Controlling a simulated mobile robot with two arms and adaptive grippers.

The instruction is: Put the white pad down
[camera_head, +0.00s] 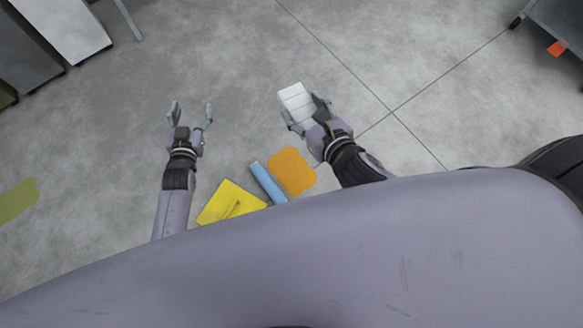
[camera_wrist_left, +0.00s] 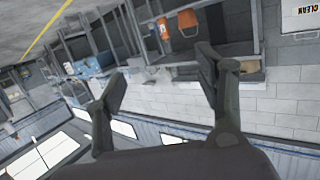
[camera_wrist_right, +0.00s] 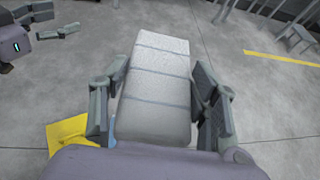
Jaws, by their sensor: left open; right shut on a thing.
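The white pad (camera_head: 297,101) is a pale block with thin cross lines, held off the floor in my right gripper (camera_head: 304,116). In the right wrist view the pad (camera_wrist_right: 158,85) stands between both fingers of my right gripper (camera_wrist_right: 158,100), which is shut on its sides. Its far end sticks out past the fingertips. My left gripper (camera_head: 191,112) is open and empty over the bare floor, to the left of the pad. The left wrist view shows its two fingers (camera_wrist_left: 160,85) spread apart with nothing between them.
Below the grippers lie a yellow piece (camera_head: 231,203), a blue roll (camera_head: 268,183) and an orange flat piece (camera_head: 291,171), close together. An olive patch (camera_head: 17,201) is at the far left. Grey cabinets (camera_head: 62,30) stand at the top left. The floor between is clear.

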